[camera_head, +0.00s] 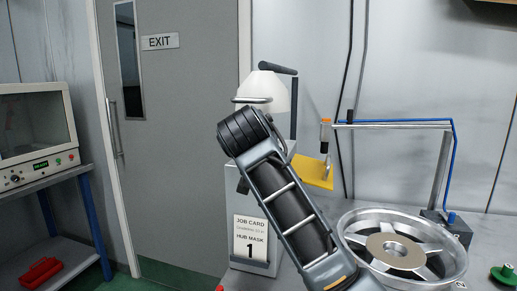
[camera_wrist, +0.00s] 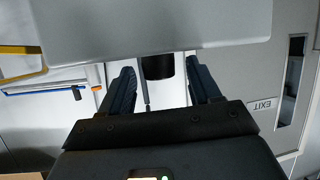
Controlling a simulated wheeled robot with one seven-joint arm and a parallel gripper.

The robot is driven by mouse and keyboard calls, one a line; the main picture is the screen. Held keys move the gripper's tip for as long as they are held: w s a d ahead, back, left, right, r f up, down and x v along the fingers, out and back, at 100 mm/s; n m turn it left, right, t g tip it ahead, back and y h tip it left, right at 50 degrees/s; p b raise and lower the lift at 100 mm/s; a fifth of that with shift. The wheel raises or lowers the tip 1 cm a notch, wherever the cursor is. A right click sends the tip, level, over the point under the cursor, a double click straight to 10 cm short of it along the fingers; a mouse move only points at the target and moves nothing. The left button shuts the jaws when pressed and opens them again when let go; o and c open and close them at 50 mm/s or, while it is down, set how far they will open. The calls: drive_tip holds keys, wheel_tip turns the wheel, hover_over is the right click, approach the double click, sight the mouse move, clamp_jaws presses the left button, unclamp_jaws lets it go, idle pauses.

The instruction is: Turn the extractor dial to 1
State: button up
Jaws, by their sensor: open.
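The extractor appears to be the pale grey cabinet (camera_head: 240,215) with a white hood (camera_head: 268,88) above it, behind my arm in the head view. I cannot make out its dial or setting there; my arm covers much of the cabinet. My gripper (camera_wrist: 160,68) is open in the wrist view, its two dark fingers apart. A grey body (camera_wrist: 150,22), apparently the cabinet, fills the top of that view, just beyond the fingertips. A short dark cylinder (camera_wrist: 157,66) shows between the fingers; I cannot tell whether it is the dial. Nothing is visibly gripped.
A job card (camera_head: 250,238) reading "HUB MASK 1" is on the cabinet front. A spoked wheel (camera_head: 432,252) lies on the bench at right, below a blue-hosed frame (camera_head: 395,124). A yellow plate (camera_head: 313,172) stands behind my arm. A door and a lit oven (camera_head: 38,122) are at left.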

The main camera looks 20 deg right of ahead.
drive_tip(key=c, duration=1)
drive_tip(key=shift+a+m, duration=0.1)
drive_tip(key=shift+m, duration=0.2)
drive_tip(key=shift+w+a+m+g+h, duration=0.1)
drive_tip(key=shift+a+m+g+h, duration=0.05)
drive_tip(key=shift+m+g+h, duration=0.45)
drive_tip(key=shift+c, duration=0.2)
drive_tip(key=m+g+h, duration=0.2)
drive_tip(key=m+h, duration=0.1)
drive_tip(key=shift+w+a, duration=0.15)
drive_tip(key=m+g+h+b, duration=0.1)
drive_tip(key=m+g+h, duration=0.1)
drive_tip(key=g, duration=0.1)
drive_tip(key=shift+w+m, duration=0.15)
drive_tip(key=shift+m, duration=0.25)
drive_tip(key=shift+w+m+g+h+b, duration=0.15)
drive_tip(key=shift+m+g+h+b, duration=0.35)
drive_tip(key=shift+m+g+b, duration=0.85)
drive_tip(key=shift+m+g, duration=0.85)
drive_tip(key=shift+g, duration=0.3)
